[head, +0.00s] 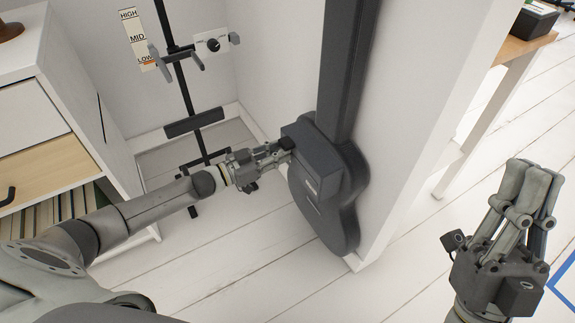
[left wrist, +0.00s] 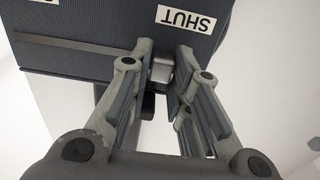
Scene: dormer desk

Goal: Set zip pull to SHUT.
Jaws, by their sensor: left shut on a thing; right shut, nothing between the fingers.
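A dark guitar-shaped case (head: 325,225) leans upright against a white panel; a boxy pocket (head: 318,172) bulges from its front. In the left wrist view the dark pocket (left wrist: 95,42) fills the top, with a white SHUT label (left wrist: 187,18) upside down and another label cut off at the top left edge. My left gripper (head: 284,152) is at the pocket's left side. In the left wrist view its fingers (left wrist: 162,72) are shut on a small grey zip pull (left wrist: 161,70), close to the SHUT label. My right gripper (head: 533,180) is shut and empty, away at the right.
A dark stand (head: 185,95) with side arms rises behind my left arm. A HIGH/MID/LOW scale (head: 137,38) and a dial plate (head: 212,43) are on the back wall. A white cabinet (head: 80,110) with books stands at left. The floor in front is clear.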

